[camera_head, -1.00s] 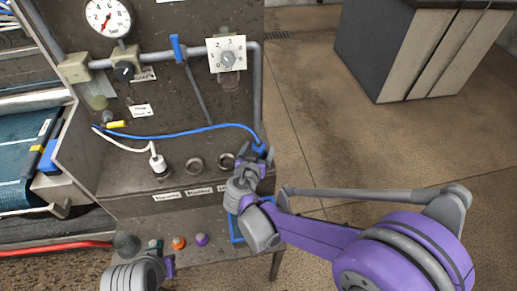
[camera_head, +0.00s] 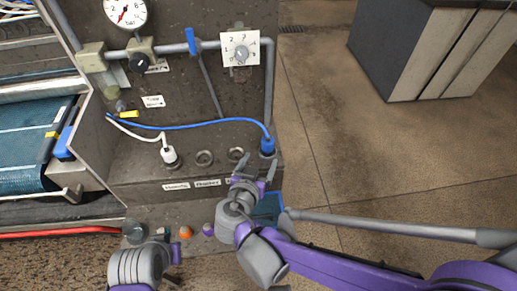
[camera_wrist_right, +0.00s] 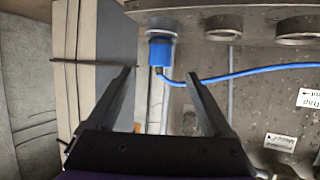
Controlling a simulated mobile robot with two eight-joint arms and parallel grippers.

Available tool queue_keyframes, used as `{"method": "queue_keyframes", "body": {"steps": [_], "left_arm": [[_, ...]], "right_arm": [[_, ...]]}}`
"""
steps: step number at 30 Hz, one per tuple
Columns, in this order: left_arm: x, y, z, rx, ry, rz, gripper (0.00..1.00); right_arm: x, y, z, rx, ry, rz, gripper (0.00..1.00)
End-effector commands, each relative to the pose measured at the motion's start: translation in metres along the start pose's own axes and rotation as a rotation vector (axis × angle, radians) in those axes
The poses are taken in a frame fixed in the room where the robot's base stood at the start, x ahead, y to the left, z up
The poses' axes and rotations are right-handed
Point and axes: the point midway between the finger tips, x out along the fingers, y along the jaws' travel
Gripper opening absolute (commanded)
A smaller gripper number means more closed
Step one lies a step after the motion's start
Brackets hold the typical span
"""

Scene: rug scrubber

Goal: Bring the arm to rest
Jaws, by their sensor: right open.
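My right gripper (camera_head: 256,172) is open and empty in the head view, just below and in front of the panel's ledge. In the right wrist view its two fingers (camera_wrist_right: 160,100) stand wide apart. The blue plug (camera_head: 267,147) with its blue hose sits at the right end of the ledge, beyond the fingertips. The plug also shows between the fingers in the right wrist view (camera_wrist_right: 160,52), with a gap to them. My left gripper (camera_head: 172,256) shows at the bottom of the head view; its jaws are too unclear to read.
A white plug (camera_head: 169,155) and open round sockets (camera_head: 204,157) line the ledge. A dial (camera_head: 240,50), a gauge (camera_head: 126,12) and a blue-handled valve (camera_head: 192,41) are above. Orange (camera_head: 185,232) and purple (camera_head: 208,229) knobs are below. Open floor lies to the right.

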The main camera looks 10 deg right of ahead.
Motion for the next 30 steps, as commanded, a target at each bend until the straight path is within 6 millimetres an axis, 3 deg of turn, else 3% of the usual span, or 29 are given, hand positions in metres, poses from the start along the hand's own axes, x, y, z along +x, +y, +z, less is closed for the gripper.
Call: {"method": "queue_keyframes", "body": {"steps": [8, 11, 14, 18, 21, 24, 30], "left_arm": [[-0.001, 0.000, -0.001, 0.000, 0.001, 0.000, 0.00], [-0.007, 0.000, -0.004, 0.000, 0.003, 0.000, 0.00], [-0.018, 0.000, -0.011, 0.000, 0.007, 0.000, 0.00], [-0.036, 0.000, -0.024, 0.000, 0.015, 0.000, 0.00], [-0.049, 0.000, -0.033, 0.000, 0.021, 0.000, 0.00], [-0.059, 0.000, -0.042, 0.000, 0.027, 0.000, 0.00], [-0.071, 0.000, -0.052, 0.000, 0.036, 0.000, 0.00]], "right_arm": [[0.001, 0.005, -0.001, -0.008, -0.014, 0.007, 0.85], [0.002, 0.028, -0.002, -0.045, -0.079, 0.035, 0.85], [-0.002, 0.068, -0.001, -0.113, -0.211, 0.066, 0.85], [-0.025, 0.127, 0.006, -0.206, -0.439, 0.047, 0.85], [-0.049, 0.153, 0.011, -0.245, -0.570, -0.023, 0.85], [-0.072, 0.167, 0.013, -0.266, -0.651, -0.116, 0.85], [-0.102, 0.172, 0.013, -0.277, -0.698, -0.265, 0.85]]}}
